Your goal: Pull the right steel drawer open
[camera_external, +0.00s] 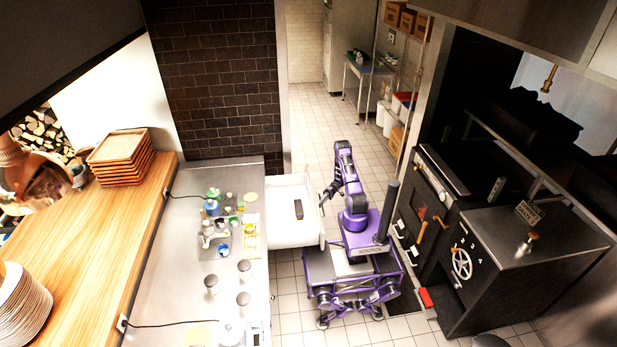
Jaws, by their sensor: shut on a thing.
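The right steel drawer (283,232) stands out from the right side of the steel counter, well open, its pale inside showing from above. My gripper (322,208) is at the drawer's outer front edge, shut on what appears to be its handle. The fingers and handle are small and partly hidden by the arm, so the exact hold is hard to see. A dark oblong item (298,209) lies inside the drawer.
The steel counter (190,265) carries several jars, bowls and dark-topped containers. Stacked wooden trays (120,158) stand on the wooden counter at left. Black ovens (500,250) stand to the right of my base. The tiled aisle (320,120) behind is clear.

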